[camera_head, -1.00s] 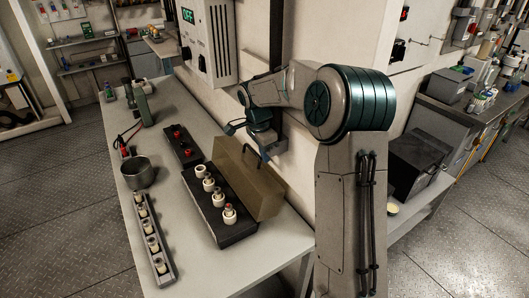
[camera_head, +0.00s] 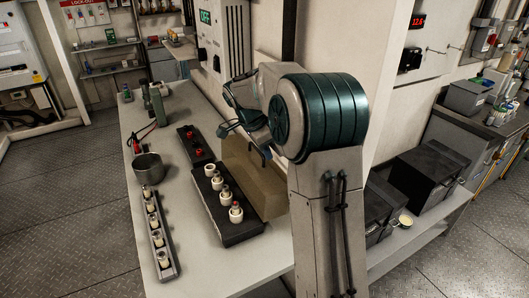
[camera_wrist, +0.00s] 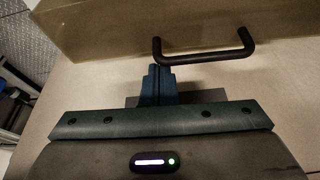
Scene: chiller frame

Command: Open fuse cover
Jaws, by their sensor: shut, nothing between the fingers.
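The fuse cover (camera_head: 262,190) is a translucent amber-brown panel. It stands raised along the right side of the black fuse base (camera_head: 238,234), and the white fuses (camera_head: 225,193) in that base are exposed. In the wrist view the cover (camera_wrist: 100,25) crosses the top, with its black bar handle (camera_wrist: 205,58) in front. My gripper (camera_wrist: 157,72) is shut and empty, its fingertips close to the left end of the handle. I cannot tell whether they touch. In the head view my gripper (camera_head: 265,158) is above the cover, and my arm hides the handle.
The wall unit with a green OFF display (camera_head: 206,17) is behind. Black boxes (camera_head: 425,175) stand at right.

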